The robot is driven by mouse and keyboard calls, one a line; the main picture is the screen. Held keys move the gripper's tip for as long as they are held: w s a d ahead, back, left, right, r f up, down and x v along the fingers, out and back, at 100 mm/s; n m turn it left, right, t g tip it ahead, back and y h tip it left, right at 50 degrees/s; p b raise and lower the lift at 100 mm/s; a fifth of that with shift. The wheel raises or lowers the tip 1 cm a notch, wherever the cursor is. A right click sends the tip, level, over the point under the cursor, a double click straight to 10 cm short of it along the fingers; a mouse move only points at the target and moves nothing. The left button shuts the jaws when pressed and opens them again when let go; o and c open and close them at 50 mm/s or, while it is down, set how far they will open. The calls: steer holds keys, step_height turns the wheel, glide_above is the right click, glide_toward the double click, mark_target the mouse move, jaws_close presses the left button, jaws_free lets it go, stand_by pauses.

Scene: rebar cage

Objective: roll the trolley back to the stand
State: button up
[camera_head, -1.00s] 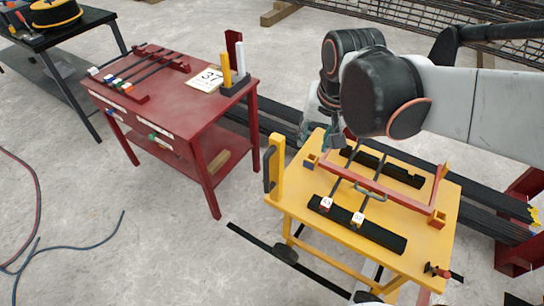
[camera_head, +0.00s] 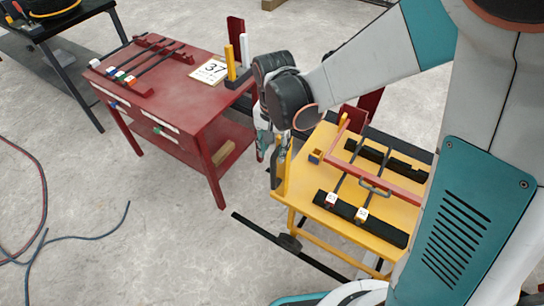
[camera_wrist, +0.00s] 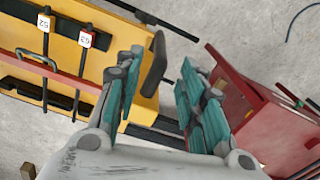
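The yellow trolley (camera_head: 402,211) stands right of the red stand (camera_head: 180,90), with a floor gap between them. It also shows in the wrist view (camera_wrist: 112,42). It carries two dark bars with white tags, 52 and 53 in the wrist view, and a red frame with a grey handle. Its upright black push handle (camera_wrist: 155,65) is on the side facing the stand. My gripper (camera_wrist: 160,57) is open at this handle, one finger on each side of it, with no clear contact. In the head view my gripper (camera_head: 268,145) partly hides the handle.
The red stand holds several dark bars, a 37 card (camera_head: 209,71), and yellow and white posts (camera_head: 236,58). A black rail (camera_head: 290,243) lies on the floor by the trolley. Hoses (camera_head: 85,236) lie at left. A black table (camera_head: 60,30) stands upper left.

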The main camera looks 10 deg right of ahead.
mark_target(273, 168)
step_height(273, 168, down, 10)
steer(key=b, duration=0.3)
jaws_close()
